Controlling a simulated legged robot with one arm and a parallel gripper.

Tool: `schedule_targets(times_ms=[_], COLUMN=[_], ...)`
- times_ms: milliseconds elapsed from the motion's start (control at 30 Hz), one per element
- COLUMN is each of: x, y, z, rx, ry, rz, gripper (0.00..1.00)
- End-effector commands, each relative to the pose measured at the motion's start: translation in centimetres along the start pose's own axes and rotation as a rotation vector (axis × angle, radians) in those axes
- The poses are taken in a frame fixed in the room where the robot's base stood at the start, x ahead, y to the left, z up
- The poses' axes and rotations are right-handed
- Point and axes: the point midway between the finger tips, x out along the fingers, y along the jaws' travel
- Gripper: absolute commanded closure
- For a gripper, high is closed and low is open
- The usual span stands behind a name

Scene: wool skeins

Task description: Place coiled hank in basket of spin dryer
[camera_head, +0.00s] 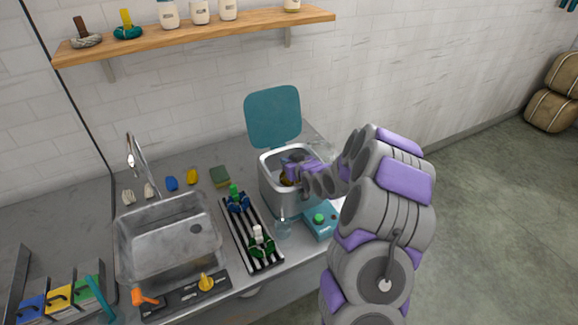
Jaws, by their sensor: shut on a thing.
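The spin dryer (268,192) is a grey metal box on the counter, right of the sink. Its teal lid (273,117) stands open at the back. My gripper (289,174) reaches in from the right and is down in the dryer's open top. The basket's inside is mostly hidden by my gripper. I cannot tell whether the hank touches the basket floor.
A teal control box (323,229) with a green button sits in front of the dryer. A striped rack (250,232) with green and blue items stands left of it, beside the metal sink (165,240). A wooden shelf (200,33) hangs above.

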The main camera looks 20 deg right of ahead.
Motion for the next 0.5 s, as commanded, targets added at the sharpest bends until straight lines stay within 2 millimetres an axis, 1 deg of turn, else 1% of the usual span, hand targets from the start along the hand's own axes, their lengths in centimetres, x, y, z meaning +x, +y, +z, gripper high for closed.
schedule_targets(times_ms=[33, 100, 367, 400, 500], x=[0.35, 0.49, 0.46, 0.46, 0.46], y=[0.06, 0.09, -0.12, -0.19, -0.26], z=[0.9, 1.19, 1.02, 0.99, 0.96], rx=[0.002, 0.001, -0.002, -0.003, -0.004], ry=[-0.002, 0.0, 0.002, 0.003, 0.003], rz=[0.0, 0.0, 0.001, 0.001, 0.001], gripper=[1.0, 1.0, 1.0, 0.73, 0.63])
